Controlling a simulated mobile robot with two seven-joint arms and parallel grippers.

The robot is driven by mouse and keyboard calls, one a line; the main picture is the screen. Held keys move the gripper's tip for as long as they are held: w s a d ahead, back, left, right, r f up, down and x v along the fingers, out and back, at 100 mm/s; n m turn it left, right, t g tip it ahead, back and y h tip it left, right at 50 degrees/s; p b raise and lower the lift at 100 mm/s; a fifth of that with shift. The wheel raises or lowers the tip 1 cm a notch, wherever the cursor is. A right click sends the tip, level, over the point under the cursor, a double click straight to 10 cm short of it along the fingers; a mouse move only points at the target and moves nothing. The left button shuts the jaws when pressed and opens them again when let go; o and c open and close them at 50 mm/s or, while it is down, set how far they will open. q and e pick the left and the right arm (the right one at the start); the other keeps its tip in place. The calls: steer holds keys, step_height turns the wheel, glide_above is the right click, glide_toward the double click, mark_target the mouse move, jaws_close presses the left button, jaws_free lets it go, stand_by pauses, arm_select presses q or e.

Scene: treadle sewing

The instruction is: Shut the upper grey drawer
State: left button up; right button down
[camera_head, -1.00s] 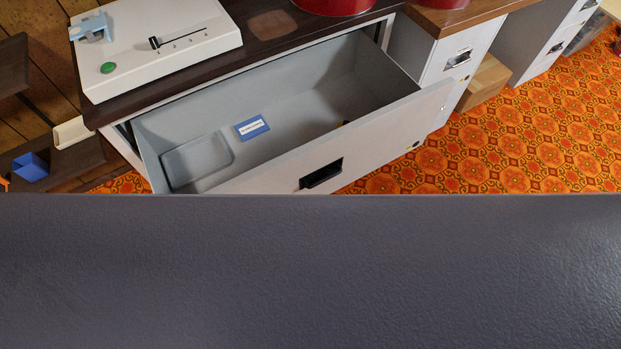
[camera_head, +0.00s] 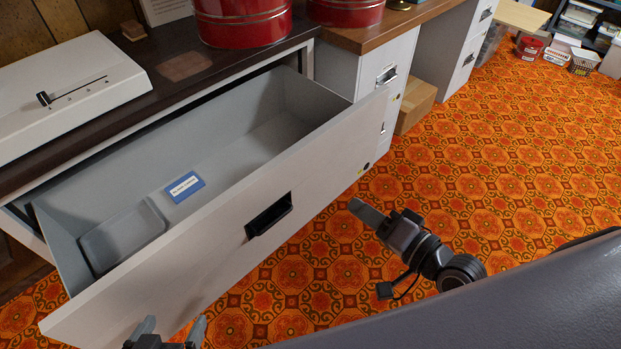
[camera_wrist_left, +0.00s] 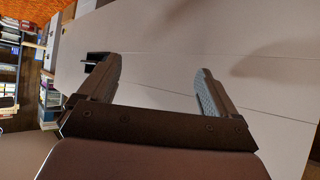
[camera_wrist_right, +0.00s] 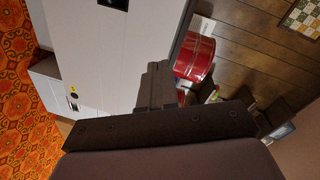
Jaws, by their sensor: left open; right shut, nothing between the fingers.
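The upper grey drawer (camera_head: 225,225) is pulled well out, under the dark top in the head view. Its black recessed handle (camera_head: 269,215) is in the middle of the front. Inside lie a grey tray (camera_head: 124,238) and a blue labelled card (camera_head: 184,187). My left gripper (camera_head: 172,328) is open and empty at the bottom edge, in front of the drawer's left part. The left wrist view shows its fingers (camera_wrist_left: 158,80) spread before the pale front. My right gripper (camera_head: 360,208) is shut and empty, in front of the drawer's right part; its closed fingers show in the right wrist view (camera_wrist_right: 158,82).
A white machine (camera_head: 70,97) and a red tin (camera_head: 243,20) stand on the dark top (camera_head: 185,66). A grey cabinet (camera_head: 385,75) and a cardboard box (camera_head: 415,105) stand to the right. The orange patterned floor (camera_head: 510,150) is clear at right.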

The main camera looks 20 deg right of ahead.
steer(key=w+f+m+y+b, duration=0.1)
steer(key=w+m+b, duration=0.1)
steer(key=m+b, duration=0.2)
steer(key=t, duration=0.1)
glide_toward(300, 154)
steer(key=shift+m, duration=0.4)
steer(key=x, duration=0.5)
steer(key=shift+w+f, duration=0.15)
steer(key=shift+w, duration=0.05)
steer(key=shift+w+a, duration=0.3)
steer(key=shift+w, duration=0.2)
steer(key=shift+w+a, duration=0.1)
steer(key=shift+w, duration=0.05)
